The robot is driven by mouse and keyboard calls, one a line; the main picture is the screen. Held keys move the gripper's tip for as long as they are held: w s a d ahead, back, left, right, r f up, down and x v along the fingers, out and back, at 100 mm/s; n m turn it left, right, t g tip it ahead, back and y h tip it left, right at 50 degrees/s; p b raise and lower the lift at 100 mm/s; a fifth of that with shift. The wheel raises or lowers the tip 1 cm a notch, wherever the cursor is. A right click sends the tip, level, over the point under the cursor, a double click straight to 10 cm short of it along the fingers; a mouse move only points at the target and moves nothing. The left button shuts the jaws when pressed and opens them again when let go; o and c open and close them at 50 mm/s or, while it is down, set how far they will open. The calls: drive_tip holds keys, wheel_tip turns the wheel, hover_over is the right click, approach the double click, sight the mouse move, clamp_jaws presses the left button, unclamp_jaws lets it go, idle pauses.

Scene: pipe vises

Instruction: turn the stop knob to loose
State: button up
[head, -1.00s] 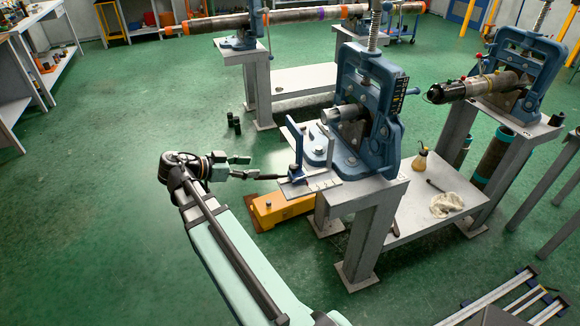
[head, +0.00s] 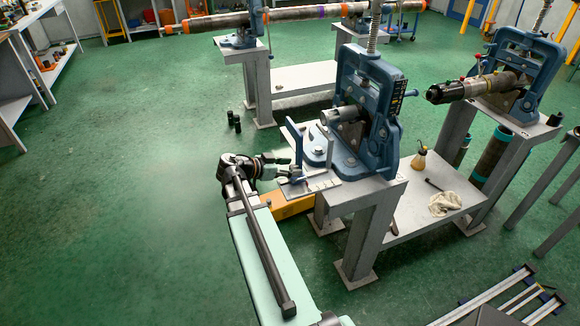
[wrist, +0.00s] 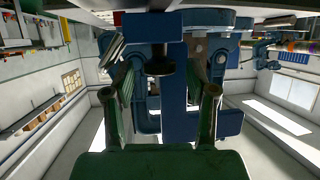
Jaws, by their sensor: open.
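The stop is a blue upright piece on a scaled plate (head: 318,183) at the front left of the near vise bench. In the wrist view a dark round knob (wrist: 160,66) sits under the stop's blue block (wrist: 153,27). In the head view my gripper (head: 287,166) is at the left edge of the scaled plate and covers the knob area. In the wrist view my gripper (wrist: 160,92) is open, with one green finger on each side of the knob. Gaps show between the fingers and the knob; I cannot tell how deep it sits between them.
The big blue pipe vise (head: 368,105) stands on the grey bench just beyond my gripper, with a short pipe (head: 338,116) in it. A yellow box (head: 290,207) is on the floor below my wrist.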

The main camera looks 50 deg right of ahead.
drive_tip(key=shift+d, duration=0.1)
clamp_jaws()
drive_tip(key=b, duration=0.1)
drive_tip(key=n+t+b, duration=0.1)
drive_tip(key=b, duration=0.1)
drive_tip(key=shift+s+f+t, duration=0.3)
drive_tip(key=shift+s+f, duration=0.05)
drive_tip(key=shift+r+n+t+h+b, duration=0.1)
drive_tip(key=shift+n+t+h+b, duration=0.3)
drive_tip(key=shift+n+t+b, duration=0.35)
drive_tip(key=shift+r+n+t, duration=0.15)
drive_tip(key=shift+n+t, duration=0.1)
drive_tip(key=shift+w, duration=0.1)
unclamp_jaws()
drive_tip(key=shift+r, duration=0.1)
